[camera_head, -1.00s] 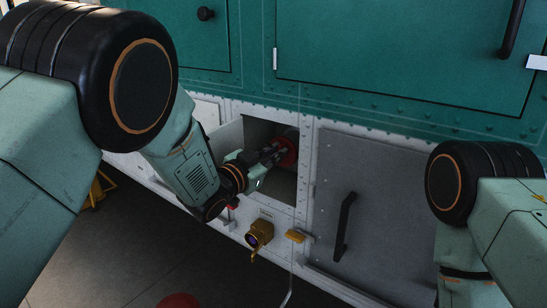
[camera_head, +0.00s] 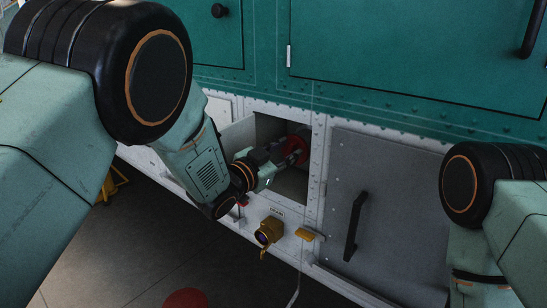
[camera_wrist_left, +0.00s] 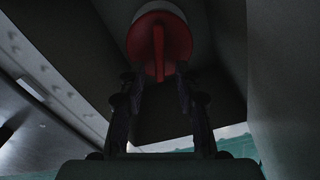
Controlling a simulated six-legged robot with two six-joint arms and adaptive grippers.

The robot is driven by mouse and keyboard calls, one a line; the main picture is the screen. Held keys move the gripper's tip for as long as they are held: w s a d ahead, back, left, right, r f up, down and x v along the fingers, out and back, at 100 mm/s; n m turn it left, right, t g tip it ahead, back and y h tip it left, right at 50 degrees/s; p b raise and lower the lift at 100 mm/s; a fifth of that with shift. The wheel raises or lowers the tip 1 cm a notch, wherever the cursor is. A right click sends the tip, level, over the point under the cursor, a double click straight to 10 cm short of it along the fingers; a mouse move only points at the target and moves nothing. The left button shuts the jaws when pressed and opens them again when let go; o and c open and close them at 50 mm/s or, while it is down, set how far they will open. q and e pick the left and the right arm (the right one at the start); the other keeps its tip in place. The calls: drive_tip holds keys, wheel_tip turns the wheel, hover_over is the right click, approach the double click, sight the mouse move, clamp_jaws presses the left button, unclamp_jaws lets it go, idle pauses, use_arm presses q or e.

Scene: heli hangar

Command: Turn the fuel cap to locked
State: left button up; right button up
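The red fuel cap (camera_head: 302,144) sits inside a square recess in the white lower panel. In the left wrist view the cap (camera_wrist_left: 158,48) is a red disc with a raised bar pointing down the picture, on a pale collar. My left gripper (camera_head: 287,156) reaches into the recess in front of the cap. In the wrist view its two dark fingers (camera_wrist_left: 158,92) are apart, one on each side of the bar's lower end. I see gaps between the fingers and the bar. Any locked marking is not legible. My right gripper is out of view; only my right arm shows.
An open flap (camera_head: 238,133) stands left of the recess. A brass fitting (camera_head: 266,233) and a yellow tab (camera_head: 306,235) are below it. A grey door (camera_head: 385,190) with a black handle (camera_head: 354,226) is to the right. The floor at lower left is mostly clear.

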use_arm(q)
drive_tip(key=v, duration=1.1)
drive_tip(key=shift+s+a, duration=0.15)
drive_tip(key=shift+s, duration=0.1)
